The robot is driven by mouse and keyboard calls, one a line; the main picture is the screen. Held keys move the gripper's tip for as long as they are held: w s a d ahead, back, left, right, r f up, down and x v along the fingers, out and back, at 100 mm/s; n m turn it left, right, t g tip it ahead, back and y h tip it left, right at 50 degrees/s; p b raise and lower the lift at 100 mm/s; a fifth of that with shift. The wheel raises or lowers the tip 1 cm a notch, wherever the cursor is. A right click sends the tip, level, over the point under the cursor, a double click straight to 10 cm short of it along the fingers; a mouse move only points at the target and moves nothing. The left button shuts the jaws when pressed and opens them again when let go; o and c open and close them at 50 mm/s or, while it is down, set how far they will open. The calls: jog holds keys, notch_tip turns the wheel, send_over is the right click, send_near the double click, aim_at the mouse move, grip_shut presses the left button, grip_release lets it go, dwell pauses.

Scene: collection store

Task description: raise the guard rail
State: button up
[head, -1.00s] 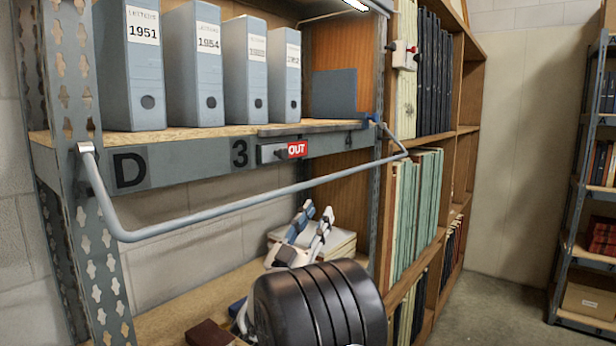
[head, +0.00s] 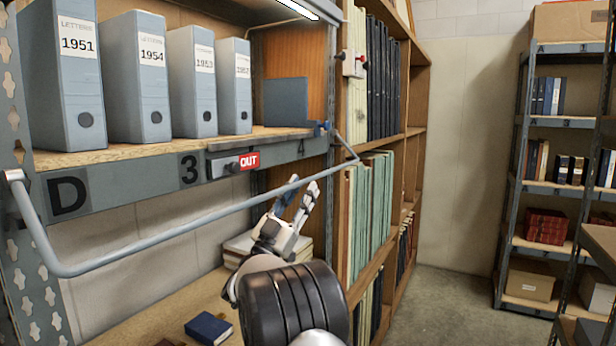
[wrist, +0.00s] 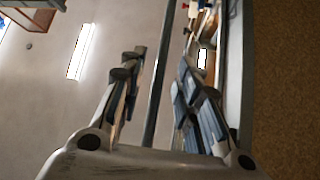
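The guard rail (head: 170,231) is a grey bent tube across the front of shelf bay D. It sticks out from the shelf and hangs a little below the shelf edge, with its ends at the left upright and near a blue fitting (head: 322,128) on the right. My gripper (head: 298,187) is open, its fingertips overlapping the right part of the rail in the head view. In the wrist view, the rail (wrist: 158,75) runs lengthwise between the two open fingers (wrist: 160,82). I cannot tell whether they touch it.
Blue-grey letter files (head: 140,80) stand on the shelf above. A red OUT label (head: 249,160) is on the shelf edge. A dark blue book (head: 208,328) lies on the lower shelf. Open floor (head: 445,300) lies right, before another rack (head: 510,190).

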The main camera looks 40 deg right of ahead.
aim_at(308, 181)
jog(key=shift+p+x, duration=0.3)
jog(key=shift+x, duration=1.55)
jog(key=shift+c, duration=0.5)
grip_shut()
